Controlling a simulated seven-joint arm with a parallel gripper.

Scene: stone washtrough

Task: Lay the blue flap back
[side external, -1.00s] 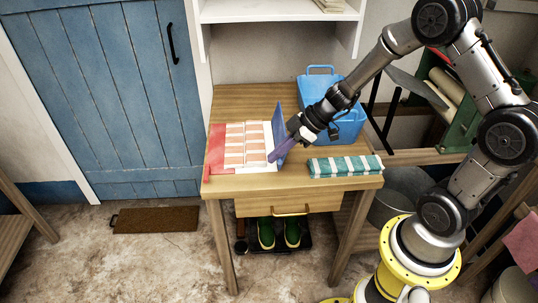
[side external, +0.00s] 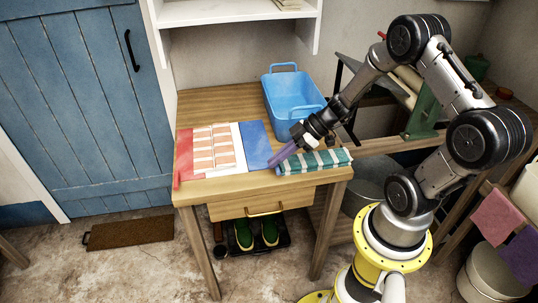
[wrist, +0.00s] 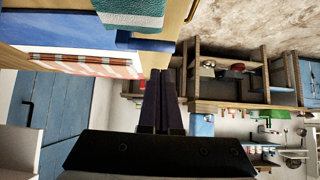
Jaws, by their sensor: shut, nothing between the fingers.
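The blue flap (side external: 256,145) lies flat, or nearly so, on the table to the right of a white panel (side external: 238,145) with rows of striped pieces (side external: 213,147). A red flap (side external: 184,155) lies out to the left. In the wrist view the blue flap (wrist: 145,43) shows as a band near the top, beside the white panel's edge. My gripper (side external: 271,164) is shut and empty, its purple fingers at the flap's right edge; I cannot tell whether they touch it. In the wrist view the shut fingers of my gripper (wrist: 163,73) point up the picture.
A folded teal-and-white towel (side external: 314,161) lies just right of the fingers. A blue basket (side external: 290,100) stands behind them. The wooden table (side external: 235,100) has free room behind the panels. Its drawer (side external: 260,204) is closed.

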